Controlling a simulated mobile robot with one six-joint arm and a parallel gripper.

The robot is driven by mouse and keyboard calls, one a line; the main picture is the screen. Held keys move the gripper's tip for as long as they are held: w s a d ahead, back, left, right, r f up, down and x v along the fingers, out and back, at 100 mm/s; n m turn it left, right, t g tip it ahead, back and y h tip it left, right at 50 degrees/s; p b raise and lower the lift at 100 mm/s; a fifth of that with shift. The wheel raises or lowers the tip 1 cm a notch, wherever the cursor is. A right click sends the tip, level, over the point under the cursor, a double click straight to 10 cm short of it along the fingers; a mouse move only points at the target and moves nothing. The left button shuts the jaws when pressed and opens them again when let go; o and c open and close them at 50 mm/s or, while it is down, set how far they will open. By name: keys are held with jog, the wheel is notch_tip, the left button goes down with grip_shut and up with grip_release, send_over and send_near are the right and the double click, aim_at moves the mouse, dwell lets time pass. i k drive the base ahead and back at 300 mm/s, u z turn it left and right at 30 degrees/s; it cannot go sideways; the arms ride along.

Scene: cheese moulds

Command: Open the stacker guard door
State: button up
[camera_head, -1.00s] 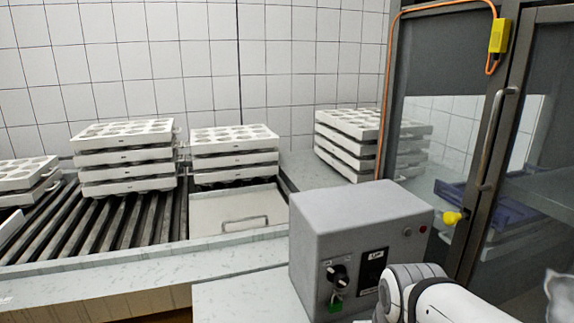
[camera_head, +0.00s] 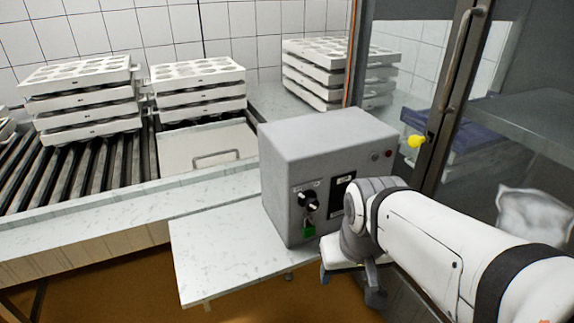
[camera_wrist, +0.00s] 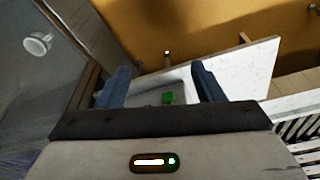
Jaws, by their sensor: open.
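The stacker guard door (camera_head: 454,95) is a dark-framed glass panel at the right of the head view. It looks shut. My gripper (camera_head: 345,280) is low in front of the grey control box (camera_head: 325,140), below and left of the door handle. In the wrist view its two blue fingers (camera_wrist: 160,70) are apart. A green part (camera_wrist: 167,98) shows between them; a green piece (camera_head: 308,230) also hangs on the box front. No contact is visible.
The control box stands on a pale bench (camera_head: 215,240), with black knobs on its front. Stacked white moulds (camera_head: 85,100) stand on a roller conveyor (camera_head: 90,170) at left. Brown floor (camera_head: 200,285) lies below the bench. Behind the glass is a blue tray (camera_head: 470,130).

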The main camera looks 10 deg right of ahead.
aim_at(483, 14)
jog(key=z, duration=1.7)
jog(key=k, duration=1.05)
jog(key=u, duration=0.6)
jog(key=i, duration=1.35)
jog(key=z, duration=0.1)
